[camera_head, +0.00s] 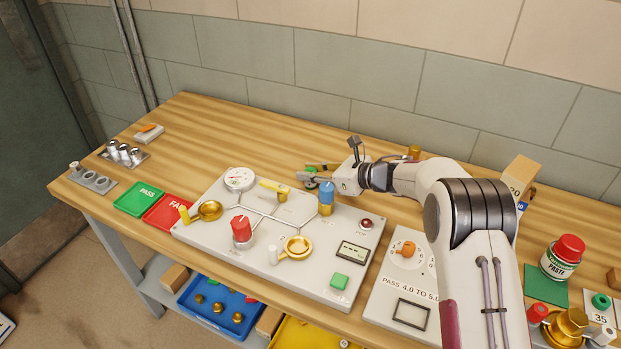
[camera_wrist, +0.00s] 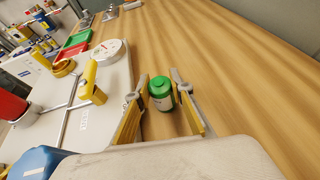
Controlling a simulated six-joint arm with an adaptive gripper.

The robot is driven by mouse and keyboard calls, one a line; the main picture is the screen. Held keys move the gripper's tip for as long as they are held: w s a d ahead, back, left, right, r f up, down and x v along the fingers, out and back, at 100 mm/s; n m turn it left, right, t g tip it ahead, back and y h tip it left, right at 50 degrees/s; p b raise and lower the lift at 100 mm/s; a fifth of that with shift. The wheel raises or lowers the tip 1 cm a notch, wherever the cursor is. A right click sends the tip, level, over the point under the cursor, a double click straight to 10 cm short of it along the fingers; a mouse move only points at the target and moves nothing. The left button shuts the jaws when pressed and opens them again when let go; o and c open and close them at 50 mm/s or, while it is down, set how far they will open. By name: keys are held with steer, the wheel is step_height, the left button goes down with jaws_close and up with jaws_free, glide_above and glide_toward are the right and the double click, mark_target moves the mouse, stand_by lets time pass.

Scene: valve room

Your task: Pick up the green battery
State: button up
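The green battery (camera_wrist: 162,97) is a short upright cylinder with a bright green top and a pale label on its green side. In the wrist view it stands on the wooden bench between the fingertips of my gripper (camera_wrist: 158,88). The fingers are spread on either side of it, with a narrow gap at the left finger; contact at the right finger cannot be told. In the camera_head view a small bit of green (camera_head: 311,169) shows beside my gripper (camera_head: 308,181), low at the bench behind the valve panel; the gripper partly hides it.
The valve panel (camera_head: 215,236) lies close in front, with a blue knob (camera_head: 326,196), a yellow lever (camera_head: 272,186) and a gauge (camera_head: 239,179). Green PASS (camera_head: 141,197) and red FAIL (camera_head: 168,212) trays lie left.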

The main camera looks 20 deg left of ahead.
mark_target(313, 171)
steer(key=shift+r, duration=0.1)
jaws_close()
step_height(313, 171, up, 7)
steer(key=shift+f, duration=0.2)
steer(key=shift+d+r, duration=0.15)
steer(key=shift+d, duration=0.15)
steer(key=s+d, duration=0.2)
steer(key=d, duration=1.5)
steer(key=shift+s, duration=0.4)
